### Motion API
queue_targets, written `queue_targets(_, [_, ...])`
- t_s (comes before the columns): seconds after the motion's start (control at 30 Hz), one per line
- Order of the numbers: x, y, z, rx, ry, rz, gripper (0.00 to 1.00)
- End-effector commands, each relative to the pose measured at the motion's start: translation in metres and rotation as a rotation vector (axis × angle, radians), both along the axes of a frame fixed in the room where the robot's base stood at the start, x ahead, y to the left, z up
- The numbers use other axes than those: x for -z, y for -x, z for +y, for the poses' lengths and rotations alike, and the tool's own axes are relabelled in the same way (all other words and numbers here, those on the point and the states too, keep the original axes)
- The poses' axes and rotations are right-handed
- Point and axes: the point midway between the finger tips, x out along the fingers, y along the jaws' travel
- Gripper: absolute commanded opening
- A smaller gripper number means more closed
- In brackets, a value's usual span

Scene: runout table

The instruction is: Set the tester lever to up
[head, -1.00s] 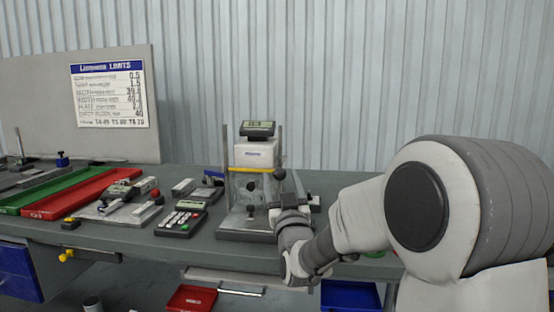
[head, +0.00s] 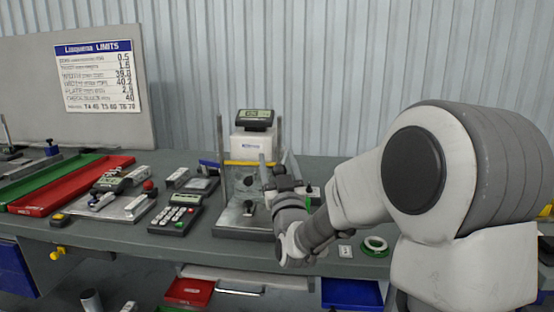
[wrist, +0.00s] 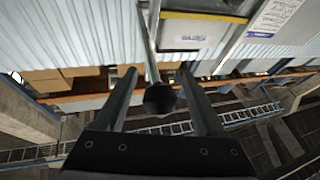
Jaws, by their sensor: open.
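The tester (head: 255,145) stands near the middle of the bench. It has a white head, a yellow band, a small display, upright posts and a grey base. Its lever shows in the wrist view as a thin metal rod with a dark round knob (wrist: 160,98). My gripper (head: 273,168) is at the tester's right side, with its fingers pointing up. In the wrist view my gripper (wrist: 160,85) is open, and the knob appears between the two fingers with space on both sides. Whether the fingers touch it cannot be told. My gripper partly hides the lever in the head view.
A calculator-like keypad (head: 176,213), a fixture plate with a red knob (head: 148,186) and red (head: 75,185) and green (head: 50,183) trays lie to the left. A green-and-white ring (head: 375,246) lies at the right front. A limits board (head: 97,75) stands behind.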

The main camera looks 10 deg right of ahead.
Motion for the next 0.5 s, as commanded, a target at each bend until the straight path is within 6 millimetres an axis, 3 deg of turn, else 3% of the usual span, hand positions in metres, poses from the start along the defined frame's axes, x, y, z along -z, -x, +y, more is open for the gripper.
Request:
queue_targets(0.17, [0.0003, 0.0, 0.0, 0.0, 0.0, 0.0, 0.71])
queue_targets(0.2, [0.0003, 0.0, 0.0, 0.0, 0.0, 0.0, 0.67])
queue_targets(0.5, [0.0002, -0.0001, 0.0001, 0.0, 0.0, 0.0, 0.13])
